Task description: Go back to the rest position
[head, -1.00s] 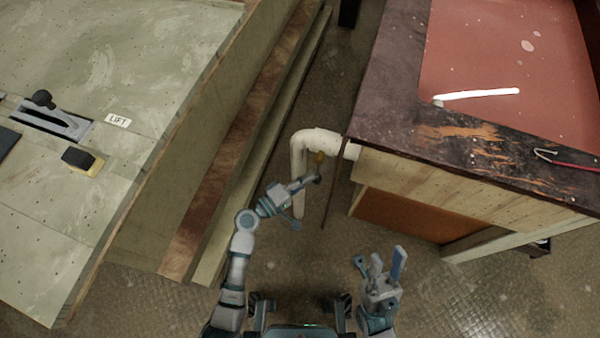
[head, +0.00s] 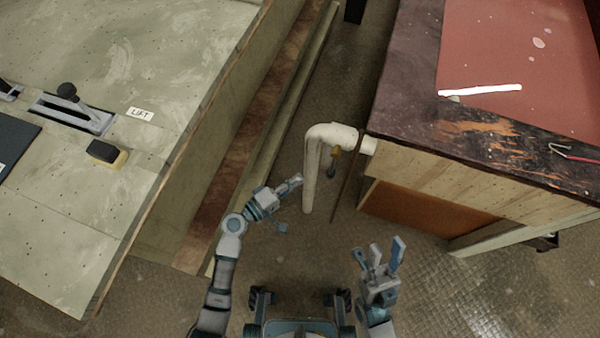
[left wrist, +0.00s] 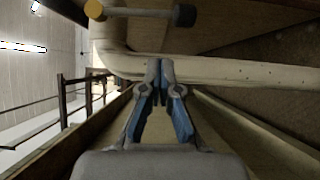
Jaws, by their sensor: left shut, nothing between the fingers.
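My left gripper (head: 296,182) is shut and empty, just left of the upright part of a white pipe (head: 312,175) in the head view. In the left wrist view its closed fingers (left wrist: 159,85) point at the pipe (left wrist: 230,72); I cannot tell if they touch it. A small valve with a yellow part (head: 335,152) and a dark-ended handle sits on the pipe; the handle also shows in the left wrist view (left wrist: 140,12). My right gripper (head: 384,252) is open and empty, low in the middle of the head view.
A pale green panel table (head: 60,230) with a LIFT label (head: 140,114), a lever (head: 72,108) and a black-and-yellow block (head: 107,153) stands on the left. A wooden bench (head: 400,110) with a red top stands on the right.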

